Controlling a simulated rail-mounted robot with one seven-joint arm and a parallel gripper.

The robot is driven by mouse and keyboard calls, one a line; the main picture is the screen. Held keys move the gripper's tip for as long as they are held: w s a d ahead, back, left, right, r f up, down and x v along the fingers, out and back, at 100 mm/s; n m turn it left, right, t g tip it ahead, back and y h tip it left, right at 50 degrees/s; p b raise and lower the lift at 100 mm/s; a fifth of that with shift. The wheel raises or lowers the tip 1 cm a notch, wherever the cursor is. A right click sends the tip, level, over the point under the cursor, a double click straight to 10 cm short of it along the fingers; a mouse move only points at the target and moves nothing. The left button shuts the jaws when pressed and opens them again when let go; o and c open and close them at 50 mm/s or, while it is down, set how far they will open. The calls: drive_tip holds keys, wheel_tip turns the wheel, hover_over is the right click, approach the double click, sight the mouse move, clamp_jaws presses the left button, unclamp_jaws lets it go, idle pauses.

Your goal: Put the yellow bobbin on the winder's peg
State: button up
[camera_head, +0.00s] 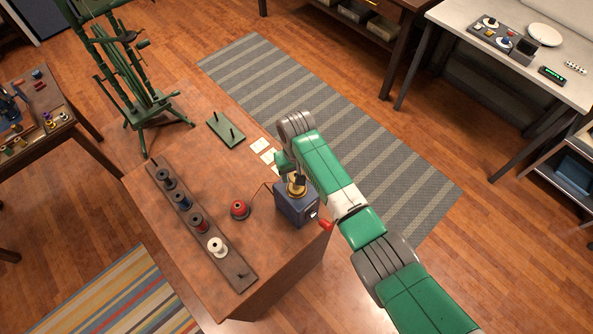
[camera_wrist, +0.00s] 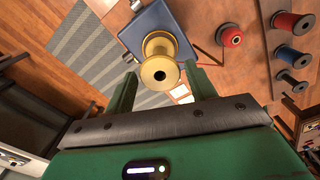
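The yellow bobbin (camera_head: 296,188) is at the top of the blue box-shaped winder (camera_head: 294,207), which has a red crank handle at its right. In the wrist view the bobbin (camera_wrist: 160,72) appears end-on over the winder (camera_wrist: 151,24), with a dark centre hole. I cannot tell whether the peg is inside it. My gripper (camera_wrist: 159,76) is open, with one green finger on each side of the bobbin and gaps showing between. It hangs above the winder, and its fingers partly cover the bobbin in the head view.
A red spool (camera_head: 239,209) stands left of the winder, with a thread running towards it. A dark rack (camera_head: 233,263) holds several bobbins along the table's left. A green peg board (camera_head: 225,130) and paper cards (camera_head: 260,145) lie behind. The table's edge is close at the right.

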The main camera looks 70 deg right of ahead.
drive_tip(key=o, duration=0.3)
wheel_tip(320, 180, up, 8)
idle(0.4)
drive_tip(key=shift+f, duration=0.1)
idle(0.6)
